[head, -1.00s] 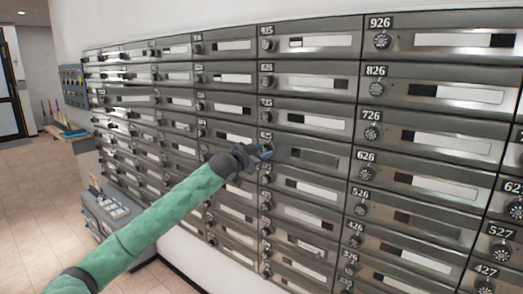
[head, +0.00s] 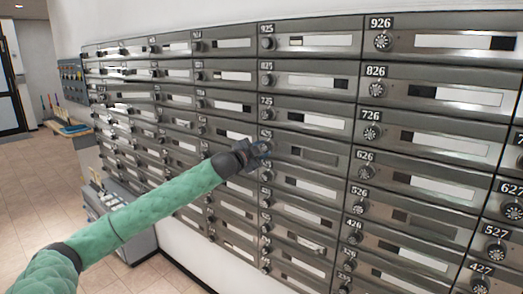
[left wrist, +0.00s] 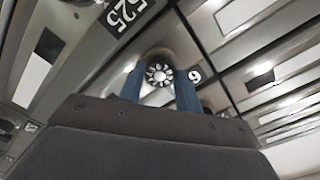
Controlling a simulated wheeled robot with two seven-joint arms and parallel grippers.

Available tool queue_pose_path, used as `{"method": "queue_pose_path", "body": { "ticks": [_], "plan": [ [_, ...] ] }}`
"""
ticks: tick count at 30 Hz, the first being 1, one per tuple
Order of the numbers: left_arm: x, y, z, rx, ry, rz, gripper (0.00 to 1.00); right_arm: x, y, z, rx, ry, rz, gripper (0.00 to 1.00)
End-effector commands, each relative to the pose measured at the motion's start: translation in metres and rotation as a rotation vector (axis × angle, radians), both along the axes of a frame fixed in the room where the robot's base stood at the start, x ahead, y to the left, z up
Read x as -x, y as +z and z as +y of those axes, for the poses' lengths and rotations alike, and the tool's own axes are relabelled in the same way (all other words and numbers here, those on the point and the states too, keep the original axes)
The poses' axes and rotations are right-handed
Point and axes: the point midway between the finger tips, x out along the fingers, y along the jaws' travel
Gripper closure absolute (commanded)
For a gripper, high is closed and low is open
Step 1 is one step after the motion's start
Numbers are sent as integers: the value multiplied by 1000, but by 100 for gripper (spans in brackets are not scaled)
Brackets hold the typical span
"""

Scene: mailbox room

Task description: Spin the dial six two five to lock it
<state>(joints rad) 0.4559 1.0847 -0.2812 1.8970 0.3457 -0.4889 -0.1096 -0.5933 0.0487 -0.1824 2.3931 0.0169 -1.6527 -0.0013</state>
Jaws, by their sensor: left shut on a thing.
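The mailbox 625 (head: 306,155) is in the middle of the head view, with its door flush in the wall of boxes. My left gripper (head: 263,149) reaches the dial at that box's left side and hides most of it. In the left wrist view the round dial (left wrist: 158,74), black with a pale ring of marks, sits between the two blue fingers of my left gripper (left wrist: 160,92). The fingers are shut on the dial. A label 525 (left wrist: 122,14) shows beside it, and another label is mostly covered. The dial's exact setting is too small to read. My right gripper is out of view.
Mailboxes with dials surround it, including 725 above, 525 below and 626 (head: 366,156) to the right. A grey cabinet (head: 125,215) stands by the wall at the left. The tiled floor (head: 30,200) at the left is clear.

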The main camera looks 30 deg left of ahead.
Motion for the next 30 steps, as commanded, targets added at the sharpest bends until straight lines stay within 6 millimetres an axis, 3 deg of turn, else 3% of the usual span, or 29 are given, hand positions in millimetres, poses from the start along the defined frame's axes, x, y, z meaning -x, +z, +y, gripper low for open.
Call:
{"method": "queue_pose_path", "body": {
  "ticks": [9, 10, 13, 23, 30],
  "plan": [
    [0, -1, 0, 0, 0, 1, 89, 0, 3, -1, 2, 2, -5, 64],
    [0, -1, 0, 0, 0, 2, 62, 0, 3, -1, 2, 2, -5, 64],
    [0, -1, 0, 0, 0, 1, 44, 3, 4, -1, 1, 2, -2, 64],
    [1, -1, 0, 0, 0, 1, 44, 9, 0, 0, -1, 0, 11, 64],
    [19, -4, 2, -1, 0, 3, 44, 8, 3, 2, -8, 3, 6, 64]
  ]
}}
